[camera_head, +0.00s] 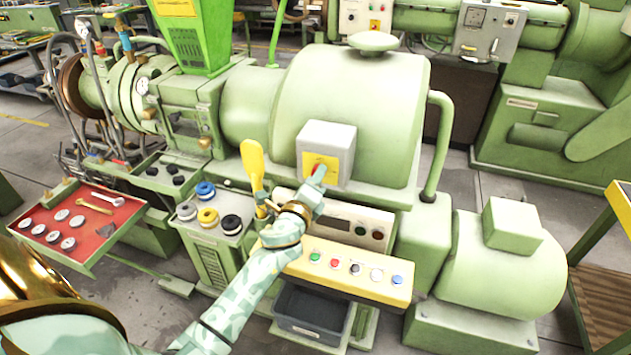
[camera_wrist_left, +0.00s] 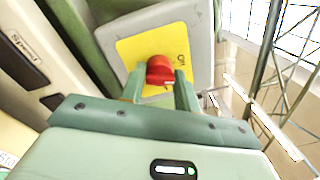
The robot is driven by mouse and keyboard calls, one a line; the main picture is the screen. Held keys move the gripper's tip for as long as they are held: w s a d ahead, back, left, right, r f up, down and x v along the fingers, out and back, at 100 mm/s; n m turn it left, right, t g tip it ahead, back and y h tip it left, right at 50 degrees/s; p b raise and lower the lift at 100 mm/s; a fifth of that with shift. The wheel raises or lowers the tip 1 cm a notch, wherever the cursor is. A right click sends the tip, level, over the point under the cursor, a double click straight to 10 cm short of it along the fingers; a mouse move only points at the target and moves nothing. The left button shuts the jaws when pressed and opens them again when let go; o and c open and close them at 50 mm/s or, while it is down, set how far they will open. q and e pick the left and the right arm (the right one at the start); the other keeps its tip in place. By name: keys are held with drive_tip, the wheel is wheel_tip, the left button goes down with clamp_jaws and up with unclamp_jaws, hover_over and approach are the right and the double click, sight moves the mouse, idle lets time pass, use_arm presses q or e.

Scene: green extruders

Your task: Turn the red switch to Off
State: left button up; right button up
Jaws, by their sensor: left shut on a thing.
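The red switch (camera_head: 319,171) sits on a yellow plate (camera_head: 308,161) on the front of a grey box (camera_head: 331,137), on the large green machine. In the left wrist view the red knob (camera_wrist_left: 160,69) stands out from the yellow plate (camera_wrist_left: 133,49), and lettering that looks like "On" shows beside it. My left gripper (camera_head: 317,181) reaches up to the switch from below. In the left wrist view its two fingers (camera_wrist_left: 160,88) are on either side of the knob, shut on it. The fingers partly hide the plate's lower part. My right gripper is in neither view.
A yellow lever (camera_head: 252,166) rises left of my left forearm. A button panel (camera_head: 340,268) lies below the wrist, with a dark bin (camera_head: 310,312) under it. A stand with coloured rings (camera_head: 207,215) and a red tool tray (camera_head: 80,222) are at the left.

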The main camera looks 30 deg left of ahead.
use_arm(q)
drive_tip(key=shift+f+n, duration=0.15)
drive_tip(key=shift+n, duration=1.55)
drive_tip(key=o, duration=0.9)
drive_tip(key=shift+s, duration=0.1)
drive_tip(key=b+v, duration=0.2)
drive_tip(key=v, duration=1.4)
drive_tip(key=shift+d, duration=0.1)
